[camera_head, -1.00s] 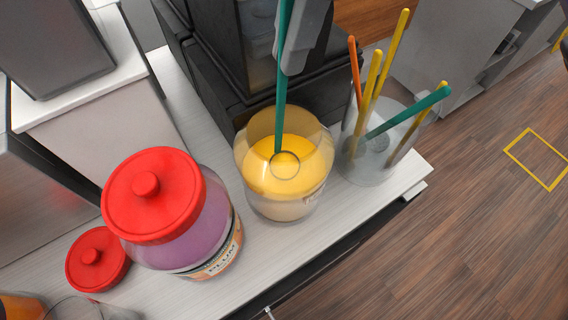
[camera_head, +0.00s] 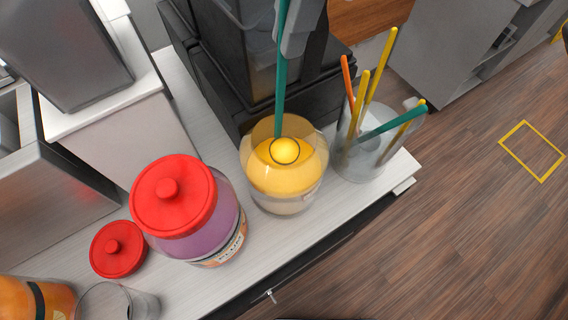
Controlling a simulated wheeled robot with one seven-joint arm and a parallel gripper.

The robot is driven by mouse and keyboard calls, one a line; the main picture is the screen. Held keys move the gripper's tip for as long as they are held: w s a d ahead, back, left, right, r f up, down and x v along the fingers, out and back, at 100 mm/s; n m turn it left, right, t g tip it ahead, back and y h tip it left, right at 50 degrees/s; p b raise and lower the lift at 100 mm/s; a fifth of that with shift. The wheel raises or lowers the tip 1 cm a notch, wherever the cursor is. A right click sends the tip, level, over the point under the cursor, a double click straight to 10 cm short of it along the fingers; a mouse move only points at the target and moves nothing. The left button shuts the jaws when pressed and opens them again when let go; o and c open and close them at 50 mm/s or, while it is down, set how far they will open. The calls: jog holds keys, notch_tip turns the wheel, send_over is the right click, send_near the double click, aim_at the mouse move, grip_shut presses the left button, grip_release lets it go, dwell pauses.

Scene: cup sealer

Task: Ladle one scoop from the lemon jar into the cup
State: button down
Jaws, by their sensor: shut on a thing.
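The lemon jar (camera_head: 262,180) is a clear, open jar of yellow liquid near the middle of the counter. My gripper (camera_head: 290,32) is at the top of the picture, shut on the teal handle of a ladle (camera_head: 281,85). The handle runs down nearly upright into the jar. The ladle's round bowl (camera_head: 285,151) is inside the jar's mouth and looks full of yellow; its exact height over the liquid is hard to tell. A clear cup (camera_head: 105,302) stands at the lower left, cut off by the picture's edge.
A plum jar (camera_head: 195,215) with a red lid stands left of the lemon jar. A loose red lid (camera_head: 117,249) and an orange jar (camera_head: 35,300) are farther left. A clear holder (camera_head: 360,165) with several ladles stands right, near the counter's end.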

notch_tip(320, 180, up, 9)
jog(key=p, duration=0.1)
jog(key=shift+r+p, duration=0.15)
jog(key=shift+p, duration=0.2)
dwell(0.8)
jog(key=shift+s, duration=0.1)
dwell(1.2)
